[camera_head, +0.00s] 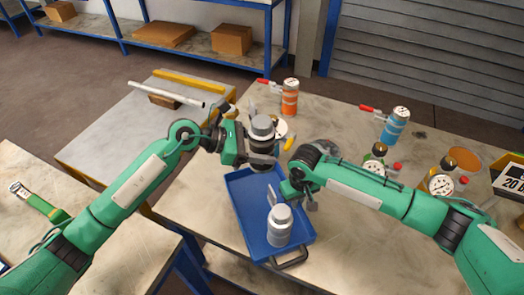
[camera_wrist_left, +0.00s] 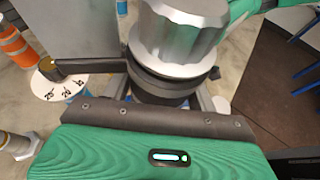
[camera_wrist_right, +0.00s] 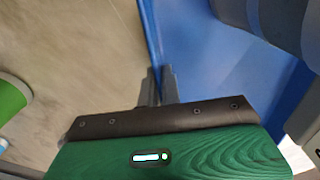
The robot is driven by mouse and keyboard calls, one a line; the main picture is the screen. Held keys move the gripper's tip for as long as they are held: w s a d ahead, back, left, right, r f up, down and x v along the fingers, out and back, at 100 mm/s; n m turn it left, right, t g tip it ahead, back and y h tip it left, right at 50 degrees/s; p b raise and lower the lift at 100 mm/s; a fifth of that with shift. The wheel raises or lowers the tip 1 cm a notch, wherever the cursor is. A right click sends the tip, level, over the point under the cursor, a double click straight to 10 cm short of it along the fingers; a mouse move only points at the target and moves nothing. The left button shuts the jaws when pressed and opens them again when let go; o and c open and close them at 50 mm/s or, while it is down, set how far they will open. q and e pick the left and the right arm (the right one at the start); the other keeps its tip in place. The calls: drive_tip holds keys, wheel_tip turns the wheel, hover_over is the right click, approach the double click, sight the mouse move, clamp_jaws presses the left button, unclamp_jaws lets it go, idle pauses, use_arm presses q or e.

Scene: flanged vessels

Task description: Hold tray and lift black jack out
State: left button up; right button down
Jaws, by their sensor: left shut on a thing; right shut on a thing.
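The black jack (camera_head: 262,129) has a grey ribbed cap and a dark body. It is upright at the far end of the blue tray (camera_head: 244,215) in the head view. My left gripper (camera_head: 258,151) is shut around its dark body, below the cap; the left wrist view shows the cap (camera_wrist_left: 180,30) close up. I cannot tell whether its base clears the tray. My right gripper (camera_head: 291,193) is shut on the tray's right side wall, which runs between the fingers in the right wrist view (camera_wrist_right: 153,50).
A grey capped vessel (camera_head: 279,228) stands in the tray's near end. An orange canister (camera_head: 290,98), a blue canister (camera_head: 396,125) and gauges (camera_head: 440,182) stand on the table. A white dial (camera_wrist_left: 58,84) lies beyond the jack. A side table (camera_head: 120,135) is at left.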

drive_tip(key=c, duration=1.5)
unclamp_jaws()
drive_tip(key=shift+r, duration=0.1)
wheel_tip(320, 180, up, 12)
drive_tip(key=shift+f, duration=0.1)
